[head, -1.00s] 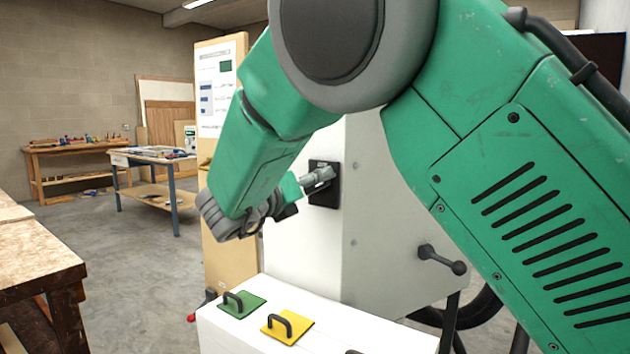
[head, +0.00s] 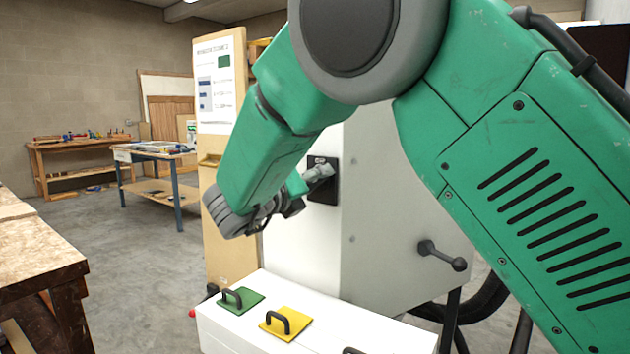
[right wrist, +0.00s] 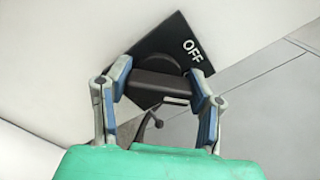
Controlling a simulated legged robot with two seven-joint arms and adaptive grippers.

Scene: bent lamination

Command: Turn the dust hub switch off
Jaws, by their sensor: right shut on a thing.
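The dust hub switch has a square black plate (head: 325,192) on the white cabinet face. In the right wrist view, the plate (right wrist: 172,42) carries a white OFF label and looks turned at a slant. A dark bar-shaped knob (right wrist: 158,86) stands out from it. My right gripper (head: 320,172) reaches the switch from the left. In the right wrist view, my right gripper (right wrist: 161,84) has its blue-padded fingers on both ends of the knob, shut on it. In the head view the fingers hide much of the knob. My left gripper is not in view.
A white box with a green handled plate (head: 241,300) and a yellow handled plate (head: 287,322) stands below the switch. A black ball-ended lever (head: 440,255) sticks out of the cabinet at right. A workbench (head: 40,260) stands at left, with open floor between.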

